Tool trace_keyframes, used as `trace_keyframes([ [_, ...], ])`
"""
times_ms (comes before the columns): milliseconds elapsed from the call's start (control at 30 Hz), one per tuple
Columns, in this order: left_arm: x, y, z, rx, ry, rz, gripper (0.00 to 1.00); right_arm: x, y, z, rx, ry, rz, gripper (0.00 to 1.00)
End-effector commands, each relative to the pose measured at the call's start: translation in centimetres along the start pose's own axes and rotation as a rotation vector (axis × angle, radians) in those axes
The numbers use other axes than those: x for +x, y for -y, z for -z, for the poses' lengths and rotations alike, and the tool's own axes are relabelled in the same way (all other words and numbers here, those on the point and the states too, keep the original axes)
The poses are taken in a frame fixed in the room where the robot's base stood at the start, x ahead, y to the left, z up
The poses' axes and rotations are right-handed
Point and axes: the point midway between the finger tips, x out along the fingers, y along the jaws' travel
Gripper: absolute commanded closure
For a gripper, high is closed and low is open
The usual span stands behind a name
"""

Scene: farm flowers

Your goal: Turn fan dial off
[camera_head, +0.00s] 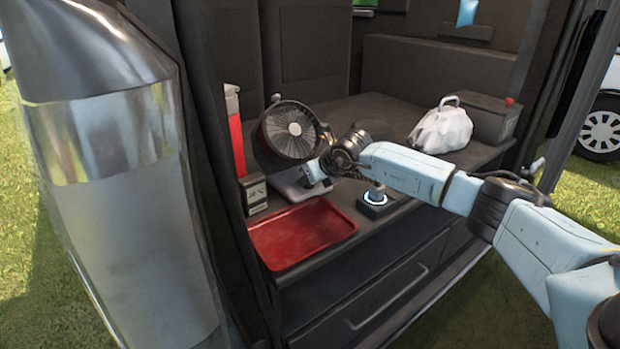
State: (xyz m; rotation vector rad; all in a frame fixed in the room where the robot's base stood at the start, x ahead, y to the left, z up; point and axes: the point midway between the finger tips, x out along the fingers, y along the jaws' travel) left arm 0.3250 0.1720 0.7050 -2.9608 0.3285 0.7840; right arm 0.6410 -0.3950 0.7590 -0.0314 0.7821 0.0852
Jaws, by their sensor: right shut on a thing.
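The fan (287,131) has a round dark grille and faces out from the back left of the dark counter. Its flat grey base (291,190) rests on the counter. My right arm comes in from the right, and my right gripper (314,175) is at the right part of the fan base, below the grille. It is shut on the fan dial, which is mostly hidden by the fingers. The dial's setting cannot be made out. My left gripper is out of view.
An empty red tray (302,236) lies in front of the fan. A small device with a lit blue ring (375,198) stands under my right arm. A white bag (441,129) and a dark box (487,117) are at the back right. A red cylinder (235,135) stands left.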

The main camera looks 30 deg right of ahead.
Motion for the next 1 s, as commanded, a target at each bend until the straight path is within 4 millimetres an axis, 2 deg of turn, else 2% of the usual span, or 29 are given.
trace_keyframes([
  [233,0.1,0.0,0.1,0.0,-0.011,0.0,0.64,0.1,0.3,0.1,-0.128,-0.002,-0.132,0.93],
  [500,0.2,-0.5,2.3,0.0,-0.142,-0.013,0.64,0.1,0.4,0.1,-0.23,-0.004,-0.231,0.93],
  [733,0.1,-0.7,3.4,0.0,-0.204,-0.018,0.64,0.1,0.4,0.1,-0.271,-0.005,-0.268,0.93],
  [1000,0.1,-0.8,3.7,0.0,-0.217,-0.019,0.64,0.1,0.5,0.1,-0.281,-0.007,-0.275,0.93],
])
